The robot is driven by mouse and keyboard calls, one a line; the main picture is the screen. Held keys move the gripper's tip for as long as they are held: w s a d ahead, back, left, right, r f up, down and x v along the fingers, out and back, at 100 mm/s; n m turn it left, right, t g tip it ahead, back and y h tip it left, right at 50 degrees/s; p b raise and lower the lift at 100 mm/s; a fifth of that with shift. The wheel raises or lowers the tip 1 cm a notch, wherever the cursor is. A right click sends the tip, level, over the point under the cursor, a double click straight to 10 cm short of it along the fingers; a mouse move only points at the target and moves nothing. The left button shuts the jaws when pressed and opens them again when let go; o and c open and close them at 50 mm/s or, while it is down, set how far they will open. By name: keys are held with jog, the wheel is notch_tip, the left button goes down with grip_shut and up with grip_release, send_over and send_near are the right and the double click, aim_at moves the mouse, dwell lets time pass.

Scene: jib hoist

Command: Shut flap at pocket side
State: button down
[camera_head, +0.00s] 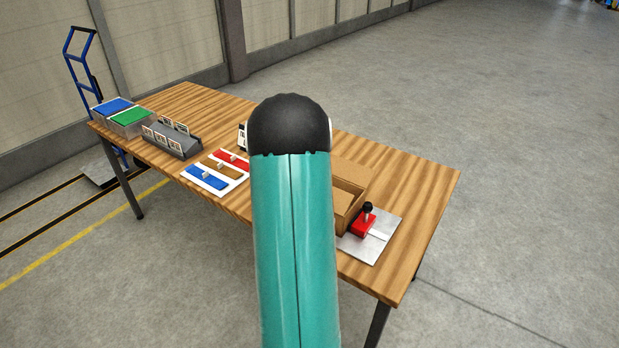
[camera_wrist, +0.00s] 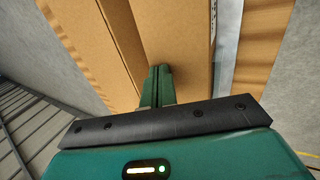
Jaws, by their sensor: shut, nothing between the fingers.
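An open brown cardboard box (camera_head: 346,205) stands on the wooden table, partly hidden behind my teal arm in the head view. I cannot tell which panel is the flap at the pocket side. My gripper (camera_wrist: 158,72) is shut and empty, its green fingertips over or against the cardboard; contact is unclear. My gripper is hidden by my arm in the head view.
A metal plate with a red black-knobbed piece (camera_head: 364,222) lies right of the box. A white board with coloured strips (camera_head: 218,170), a grey card rack (camera_head: 172,140) and blue and green bins (camera_head: 130,116) stand left. The table's right end (camera_head: 425,190) is clear.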

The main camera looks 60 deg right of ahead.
jog(key=d+f+y, duration=0.1)
jog(key=y, duration=0.1)
jog(key=d+y, duration=0.1)
jog(key=y, duration=0.1)
jog(key=shift+s+f+t, duration=0.15)
jog(key=shift+f+t, duration=0.15)
jog(key=shift+f, duration=0.1)
jog(key=shift+d+f, duration=0.2)
jog(key=shift+f, duration=0.2)
jog(key=shift+a, duration=0.1)
jog(key=shift+a+r, duration=0.2)
jog(key=shift+a, duration=0.5)
notch_tip(320, 180, up, 14)
jog(key=a, duration=0.1)
jog(key=shift+w+a+f, duration=0.15)
jog(key=shift+w+a, duration=0.05)
